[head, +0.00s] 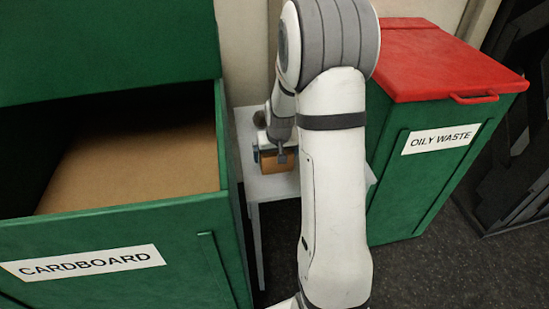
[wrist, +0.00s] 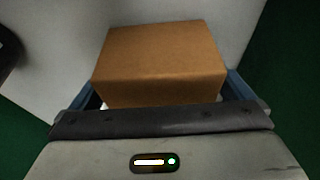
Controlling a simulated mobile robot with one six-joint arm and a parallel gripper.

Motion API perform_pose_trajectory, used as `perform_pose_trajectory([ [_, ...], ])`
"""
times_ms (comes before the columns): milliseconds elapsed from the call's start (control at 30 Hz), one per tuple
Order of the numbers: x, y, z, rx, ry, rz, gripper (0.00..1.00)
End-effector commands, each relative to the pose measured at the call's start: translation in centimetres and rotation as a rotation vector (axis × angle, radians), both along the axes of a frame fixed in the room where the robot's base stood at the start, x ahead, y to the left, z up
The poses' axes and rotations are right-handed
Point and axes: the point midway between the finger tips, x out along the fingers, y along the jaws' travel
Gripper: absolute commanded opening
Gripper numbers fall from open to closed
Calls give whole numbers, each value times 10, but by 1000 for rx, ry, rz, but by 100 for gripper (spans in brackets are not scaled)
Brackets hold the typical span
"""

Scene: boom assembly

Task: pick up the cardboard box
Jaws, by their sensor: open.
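The cardboard box (wrist: 160,62) is small, brown and closed. In the wrist view it sits on the white table between the two blue-grey fingers of my gripper (wrist: 165,98). The fingers are open, one at each side of the box's near end. In the head view the box (head: 278,162) shows only in part at my gripper (head: 270,155), on the small white table (head: 272,186) between the two green bins. My arm hides much of the table there. I cannot tell whether either finger touches the box.
An open green bin labelled CARDBOARD (head: 105,225) stands close on the left, with brown cardboard (head: 140,165) inside. A green bin labelled OILY WASTE (head: 425,170), its red lid (head: 440,60) shut, stands on the right. Dark floor (head: 420,275) shows at the lower right.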

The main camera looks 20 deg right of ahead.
Motion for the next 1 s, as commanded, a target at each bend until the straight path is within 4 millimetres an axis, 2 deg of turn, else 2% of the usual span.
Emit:
perform_pose_trajectory([
  [133, 4, -1, -14, 0, 1, 0, 100],
  [367, 5, -1, -15, 0, -1, 1, 100],
  [767, 5, 0, -15, 0, -1, 2, 69],
  [1000, 5, 0, -13, 0, -2, 2, 69],
])
